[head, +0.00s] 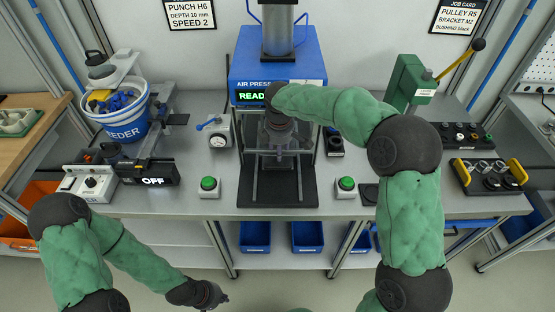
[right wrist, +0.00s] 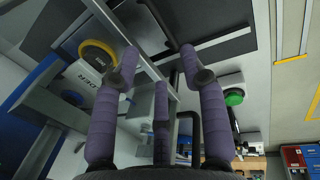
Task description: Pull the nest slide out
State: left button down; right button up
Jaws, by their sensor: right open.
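The blue air press (head: 250,70) stands at the back middle of the bench, its display lit green. The nest slide's dark base and rails (head: 277,190) run out from under the press toward the bench's front edge. My right gripper (head: 280,145) is inside the press opening above the slide, and my arm partly hides it. In the right wrist view its purple fingers (right wrist: 160,95) are spread and hold nothing. A dark bent bar (right wrist: 194,125) shows between the fingers; contact cannot be told. My left gripper (head: 212,297) hangs low in front of the bench; its fingers are unclear.
Green buttons stand left (head: 209,184) and right (head: 346,184) of the slide. A dial gauge (head: 219,134) and the feeder bucket (head: 118,115) are to the left. A green lever press (head: 408,85) and black trays (head: 487,176) are to the right.

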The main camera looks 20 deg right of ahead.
aim_at(279, 167)
jog(key=f, duration=0.3)
jog(key=w+f+b, duration=0.1)
jog(key=f, duration=0.2)
jog(key=f+b, duration=0.1)
jog(key=f, duration=0.2)
jog(key=shift+w+d+f, duration=0.25)
jog(key=shift+w, duration=0.05)
grip_shut()
